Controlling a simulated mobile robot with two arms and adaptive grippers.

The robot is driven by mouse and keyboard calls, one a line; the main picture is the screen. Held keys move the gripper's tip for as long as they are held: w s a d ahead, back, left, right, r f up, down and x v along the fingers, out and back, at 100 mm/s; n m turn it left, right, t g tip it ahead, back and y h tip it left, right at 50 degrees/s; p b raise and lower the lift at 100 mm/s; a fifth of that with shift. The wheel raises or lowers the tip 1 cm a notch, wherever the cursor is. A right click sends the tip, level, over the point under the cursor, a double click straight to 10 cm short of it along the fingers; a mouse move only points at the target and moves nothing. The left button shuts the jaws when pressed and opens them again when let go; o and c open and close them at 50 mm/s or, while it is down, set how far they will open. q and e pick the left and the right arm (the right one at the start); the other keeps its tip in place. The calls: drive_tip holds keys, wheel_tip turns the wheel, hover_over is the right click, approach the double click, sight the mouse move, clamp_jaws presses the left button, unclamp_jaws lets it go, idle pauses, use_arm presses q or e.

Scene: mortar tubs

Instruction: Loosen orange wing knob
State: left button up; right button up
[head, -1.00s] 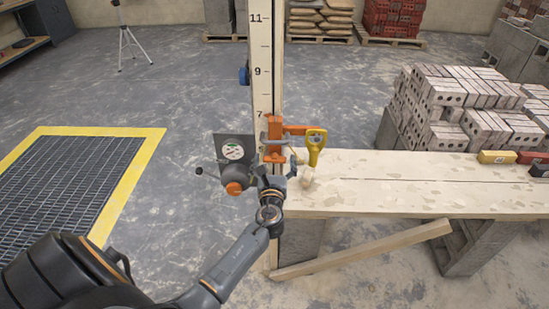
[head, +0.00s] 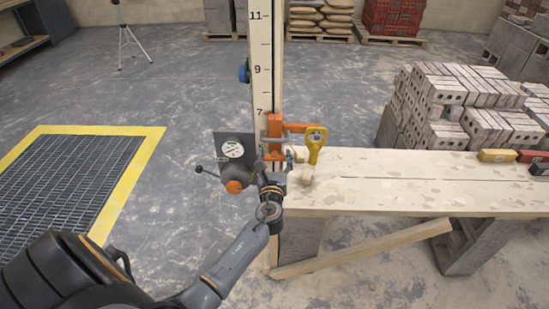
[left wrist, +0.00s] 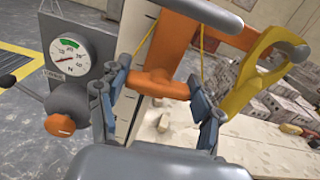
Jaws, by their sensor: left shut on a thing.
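The orange wing knob (left wrist: 160,83) shows in the left wrist view as a crossbar with rounded ends, in front of the graduated post. My left gripper (left wrist: 163,103) has one finger at each side of it and is shut on it. In the head view my left gripper (head: 273,169) is at the post, just below the orange clamp (head: 275,130), and largely covers the knob there. The clamp's orange arm (left wrist: 200,15) runs above the knob in the wrist view. My right gripper is not in view.
A gauge (head: 232,150) with a grey body and a separate round orange knob (head: 235,187) stands close left of my gripper. A yellow ring-ended piece (head: 315,145) hangs close right. A plank bench (head: 420,185) extends right. Bricks (head: 460,95) are stacked behind it.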

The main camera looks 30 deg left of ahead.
use_arm(q)
drive_tip(key=n+b, duration=0.2)
drive_tip(key=n, duration=0.1)
drive_tip(key=shift+f+n, duration=0.1)
drive_tip(key=shift+n, duration=0.2)
drive_tip(key=n+b, duration=0.3)
drive_tip(key=n, duration=0.2)
drive_tip(key=shift+a, duration=0.15)
drive_tip(key=n+b, duration=0.2)
drive_tip(key=n, duration=0.3)
drive_tip(key=shift+s+f, duration=0.1)
drive_tip(key=shift+n+b, duration=1.05)
drive_tip(key=shift+n, duration=0.85)
drive_tip(key=o, duration=1.2)
drive_tip(key=shift+c, duration=0.2)
